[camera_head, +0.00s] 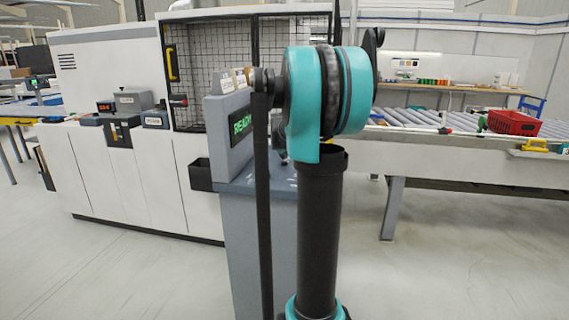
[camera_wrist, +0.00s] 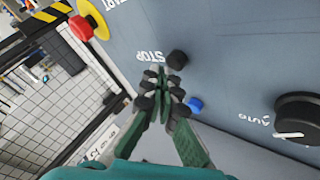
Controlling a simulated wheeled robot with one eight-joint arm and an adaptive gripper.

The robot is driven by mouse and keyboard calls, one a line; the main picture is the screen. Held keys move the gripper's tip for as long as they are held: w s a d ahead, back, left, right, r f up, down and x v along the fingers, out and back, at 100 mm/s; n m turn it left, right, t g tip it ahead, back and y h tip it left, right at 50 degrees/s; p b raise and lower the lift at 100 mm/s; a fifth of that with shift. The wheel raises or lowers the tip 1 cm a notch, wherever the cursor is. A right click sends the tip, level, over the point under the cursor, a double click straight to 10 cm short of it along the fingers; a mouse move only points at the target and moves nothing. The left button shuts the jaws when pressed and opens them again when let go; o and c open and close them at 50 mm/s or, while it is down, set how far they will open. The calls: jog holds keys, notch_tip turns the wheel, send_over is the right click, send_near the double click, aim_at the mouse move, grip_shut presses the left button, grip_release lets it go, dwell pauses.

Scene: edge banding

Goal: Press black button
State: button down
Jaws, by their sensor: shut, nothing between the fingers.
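The black button (camera_wrist: 177,58) is a small dark round knob on a grey-blue panel, beside the word STOP, in the wrist view. My gripper (camera_wrist: 160,82) is shut and empty. In the picture its fingertips lie just below and left of the black button; whether they touch it I cannot tell. In the head view my teal and black arm stands in front of the grey console (camera_head: 232,125) with a green READY display (camera_head: 241,122); my gripper and the black button are hidden there.
A blue button (camera_wrist: 195,105) sits close to my fingers. A red button on a yellow base (camera_wrist: 80,27) is at upper left, and a black rotary knob (camera_wrist: 300,118) marked AUTO is at right. A roller conveyor (camera_head: 440,146) holds a red crate (camera_head: 513,122). Open floor lies at front right.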

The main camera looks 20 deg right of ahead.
jog(key=shift+r, duration=0.3)
jog(key=shift+r, duration=2.5)
